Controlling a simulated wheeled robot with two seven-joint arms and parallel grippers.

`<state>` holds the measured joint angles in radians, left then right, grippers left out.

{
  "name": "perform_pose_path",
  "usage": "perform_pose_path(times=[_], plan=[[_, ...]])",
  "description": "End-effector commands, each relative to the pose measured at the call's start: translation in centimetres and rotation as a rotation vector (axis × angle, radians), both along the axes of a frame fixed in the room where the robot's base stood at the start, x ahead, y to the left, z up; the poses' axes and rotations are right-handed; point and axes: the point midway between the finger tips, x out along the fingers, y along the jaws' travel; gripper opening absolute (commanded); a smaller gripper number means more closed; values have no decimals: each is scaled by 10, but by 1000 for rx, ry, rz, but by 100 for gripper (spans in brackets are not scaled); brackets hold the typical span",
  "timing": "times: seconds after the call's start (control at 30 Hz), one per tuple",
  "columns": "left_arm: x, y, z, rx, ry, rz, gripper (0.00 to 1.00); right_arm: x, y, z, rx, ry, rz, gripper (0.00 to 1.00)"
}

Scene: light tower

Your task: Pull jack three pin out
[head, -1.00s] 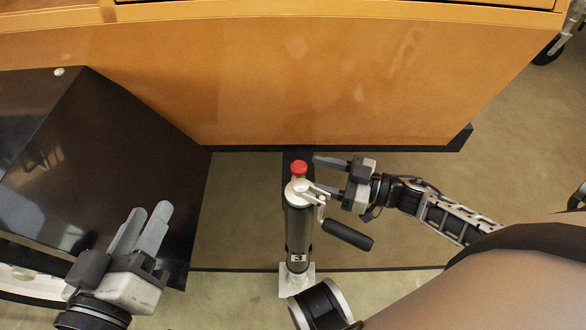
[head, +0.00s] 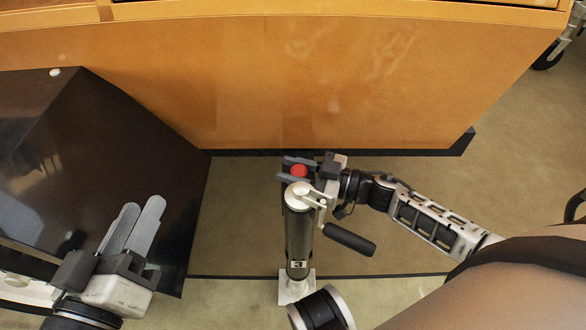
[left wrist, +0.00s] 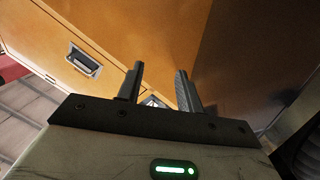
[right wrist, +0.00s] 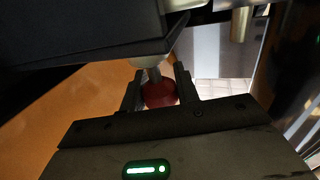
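The jack (head: 299,235) stands upright in the middle of the head view, a dark cylinder marked 3 with a pale top. The pin's red knob (head: 299,171) sits just beyond its top, and the knob also shows in the right wrist view (right wrist: 161,94). My right gripper (head: 284,169) reaches in from the right, with one finger on each side of the red knob. The fingers look open around it; firm contact cannot be made out. The pin's shaft is mostly hidden. My left gripper (head: 139,215) is open and empty at the lower left.
The jack's side crank has a black handle (head: 349,240) close below my right gripper. A large wooden cabinet (head: 330,80) stands behind the jack. A dark glossy panel (head: 110,150) fills the left.

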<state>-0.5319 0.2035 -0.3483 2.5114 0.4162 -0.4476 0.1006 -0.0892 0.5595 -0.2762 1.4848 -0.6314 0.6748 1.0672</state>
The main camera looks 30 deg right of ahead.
Motion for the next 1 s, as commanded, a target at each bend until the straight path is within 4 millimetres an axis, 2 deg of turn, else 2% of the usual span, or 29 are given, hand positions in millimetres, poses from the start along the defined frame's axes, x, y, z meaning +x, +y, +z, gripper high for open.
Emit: perform_pose_path(times=[0.13,0.2,0.3,0.67,0.7,0.77,0.8,1.0], plan=[[0,1,10,26,-2,4,36,0,0,12,0,0,1,0],[-2,2,-4,88,41,5,36,0,0,21,1,1,1,0],[-4,4,-10,143,64,11,36,-1,0,29,-1,1,2,0],[-4,6,-17,174,71,17,36,0,0,30,4,-5,3,0],[-4,6,-17,173,71,18,36,0,0,31,4,-6,4,34],[-4,6,-16,173,71,18,36,0,0,31,4,-5,3,50],[-4,6,-16,173,71,18,36,0,0,30,3,-4,3,53],[-4,7,-16,172,70,18,36,0,0,29,1,-2,1,53]])
